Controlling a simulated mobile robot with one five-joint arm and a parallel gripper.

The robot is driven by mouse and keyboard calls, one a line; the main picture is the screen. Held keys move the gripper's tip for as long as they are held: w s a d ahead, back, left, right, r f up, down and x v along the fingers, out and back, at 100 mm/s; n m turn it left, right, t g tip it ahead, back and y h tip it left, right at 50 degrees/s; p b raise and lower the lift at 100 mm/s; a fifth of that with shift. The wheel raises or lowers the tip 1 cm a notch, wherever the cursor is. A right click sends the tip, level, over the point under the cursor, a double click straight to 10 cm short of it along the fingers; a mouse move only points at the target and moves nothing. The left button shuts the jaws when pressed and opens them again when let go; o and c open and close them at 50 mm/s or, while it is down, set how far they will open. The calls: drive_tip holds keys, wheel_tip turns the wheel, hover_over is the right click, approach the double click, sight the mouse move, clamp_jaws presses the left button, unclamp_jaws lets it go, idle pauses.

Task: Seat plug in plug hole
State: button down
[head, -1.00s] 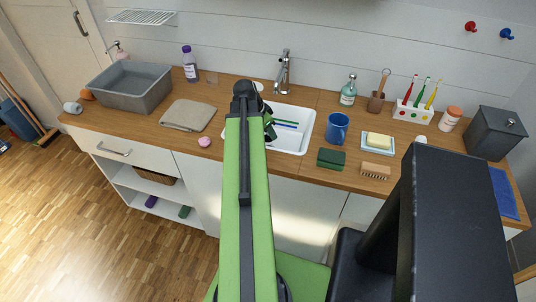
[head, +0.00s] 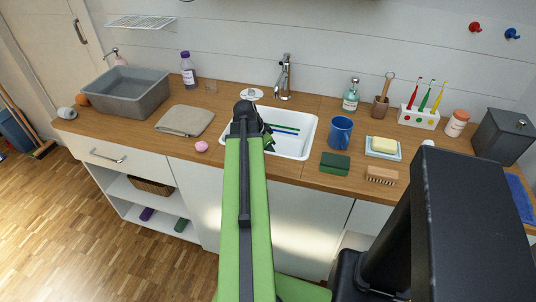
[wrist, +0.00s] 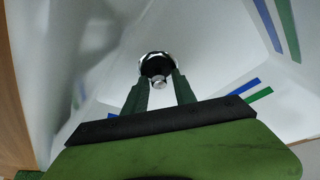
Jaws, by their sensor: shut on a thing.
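The white sink (head: 309,118) is set into the wooden worktop, and my arm reaches over its left part. My gripper (wrist: 159,88) points down into the basin in the wrist view. It is shut on the plug (wrist: 159,83), whose small silvery knob shows between the fingertips. A black disc and a bright ring show just beyond the knob; I cannot tell where plug ends and plug hole (wrist: 152,54) begins, or whether the plug is seated. In the head view my arm hides the plug and the hole.
Blue and green strips (head: 285,131) mark the basin floor. The tap (head: 284,75) stands behind the sink. A blue mug (head: 340,132) and a green sponge (head: 334,163) are to its right. A folded cloth (head: 186,120) and a pink ball (head: 201,146) are to its left.

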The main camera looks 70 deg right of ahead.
drive_tip(key=shift+a+f+b, duration=0.3)
drive_tip(key=shift+f, duration=0.1)
drive_tip(key=c, duration=1)
unclamp_jaws()
drive_tip(key=shift+d+r+p, duration=0.15)
drive_tip(key=shift+r+p, duration=0.55)
drive_tip(key=shift+p, duration=0.2)
drive_tip(key=p+v, duration=1)
drive_tip(key=v, duration=0.1)
drive_tip(key=shift+w+r+p, duration=0.15)
drive_tip(key=shift+r+p, duration=0.15)
drive_tip(key=shift+p, duration=0.05)
drive_tip(key=shift+d, duration=0.1)
